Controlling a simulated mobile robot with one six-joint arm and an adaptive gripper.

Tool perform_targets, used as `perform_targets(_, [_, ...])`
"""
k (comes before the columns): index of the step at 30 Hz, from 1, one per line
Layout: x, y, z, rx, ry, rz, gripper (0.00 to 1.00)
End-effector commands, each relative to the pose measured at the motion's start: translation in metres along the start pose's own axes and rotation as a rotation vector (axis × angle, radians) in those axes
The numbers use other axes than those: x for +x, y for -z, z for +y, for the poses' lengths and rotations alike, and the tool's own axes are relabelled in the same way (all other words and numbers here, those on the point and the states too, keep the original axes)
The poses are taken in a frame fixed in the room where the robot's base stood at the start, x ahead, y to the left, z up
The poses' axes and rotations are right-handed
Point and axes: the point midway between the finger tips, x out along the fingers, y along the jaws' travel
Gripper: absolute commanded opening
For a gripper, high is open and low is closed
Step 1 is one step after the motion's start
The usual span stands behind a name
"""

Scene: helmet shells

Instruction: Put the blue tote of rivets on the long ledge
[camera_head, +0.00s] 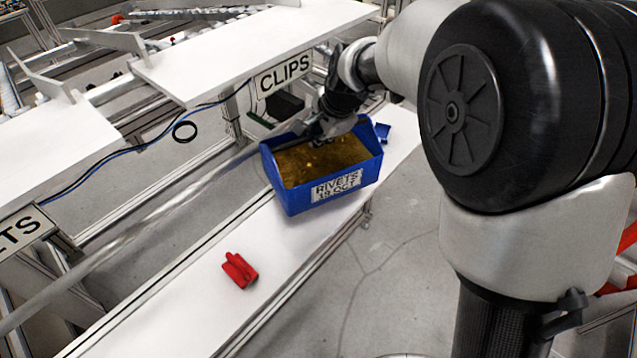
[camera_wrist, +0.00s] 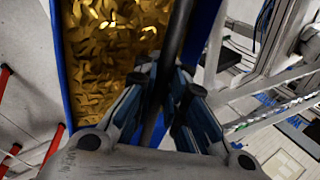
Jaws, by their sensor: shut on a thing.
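The blue tote (camera_head: 296,198) is an open bin with a label reading RIVETS, filled with golden rivets. In the head view it is over the long white ledge (camera_head: 205,300); I cannot tell whether it touches it. My gripper (camera_head: 312,128) is shut on the tote's far rim. In the wrist view the tote's blue wall (camera_wrist: 202,30) and the rivets show beside my gripper (camera_wrist: 178,80). A dark bar passes between or behind the fingers there, and the exact grip is partly hidden.
A red object (camera_head: 240,270) lies on the ledge in front of the tote. A small blue object (camera_head: 382,132) is just behind the tote's right corner. A grey pipe (camera_head: 130,232) runs along the ledge's left side. Higher white shelves carry a CLIPS sign (camera_head: 284,74).

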Motion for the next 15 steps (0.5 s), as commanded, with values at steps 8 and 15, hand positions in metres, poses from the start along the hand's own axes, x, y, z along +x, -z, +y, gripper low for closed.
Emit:
perform_targets(8, [0.038, 0.0, 0.021, 0.001, -0.001, 0.0, 0.0])
perform_targets(15, [0.063, 0.0, 0.036, 0.0, -0.003, 0.0, 0.0])
